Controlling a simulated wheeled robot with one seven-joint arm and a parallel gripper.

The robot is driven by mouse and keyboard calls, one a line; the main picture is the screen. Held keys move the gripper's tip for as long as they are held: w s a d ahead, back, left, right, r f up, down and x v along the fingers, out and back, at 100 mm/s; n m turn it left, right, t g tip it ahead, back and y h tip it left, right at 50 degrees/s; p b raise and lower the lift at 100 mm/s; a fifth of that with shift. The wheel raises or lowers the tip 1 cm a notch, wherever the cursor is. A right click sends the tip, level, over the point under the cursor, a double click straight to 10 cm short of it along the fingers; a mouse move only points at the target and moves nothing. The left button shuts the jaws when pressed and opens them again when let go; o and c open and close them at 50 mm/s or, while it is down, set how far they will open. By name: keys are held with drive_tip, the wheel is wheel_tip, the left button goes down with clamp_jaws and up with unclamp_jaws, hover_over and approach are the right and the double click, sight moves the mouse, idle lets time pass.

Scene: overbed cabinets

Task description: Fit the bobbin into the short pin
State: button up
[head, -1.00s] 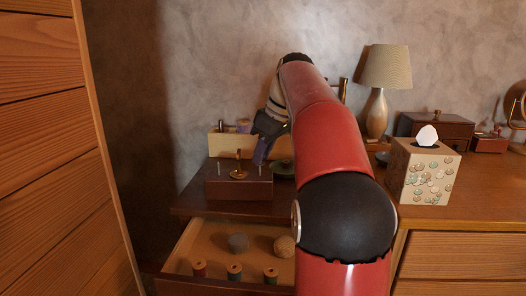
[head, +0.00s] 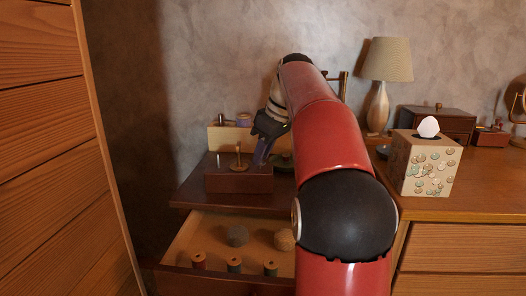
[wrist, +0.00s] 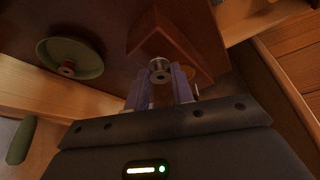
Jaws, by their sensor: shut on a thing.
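A small silvery bobbin (wrist: 160,68) is between the two purple fingers of my gripper (wrist: 160,84) in the wrist view; the gripper is shut on it. In the head view my gripper (head: 262,152) is just above the right end of a dark brown block (head: 238,182). The block also shows behind the bobbin in the wrist view (wrist: 185,22). A brass post with a round base (head: 238,161) stands on the block's top. I cannot make out the short pin. The bobbin is hidden in the head view, and whether it touches the block cannot be told.
A green dish (wrist: 88,48) lies beside the block. Below is an open drawer (head: 200,225) with several thread spools (head: 234,265) and two balls (head: 284,240). A light box (head: 220,138) stands behind the block. A lamp (head: 386,60) and tissue box (head: 424,165) stand to the right.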

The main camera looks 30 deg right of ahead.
drive_tip(key=shift+f+b, duration=0.35)
drive_tip(key=shift+f, duration=0.2)
drive_tip(key=o, duration=1)
drive_tip(key=shift+p+v, duration=1.2)
drive_tip(key=shift+v, duration=2.7)
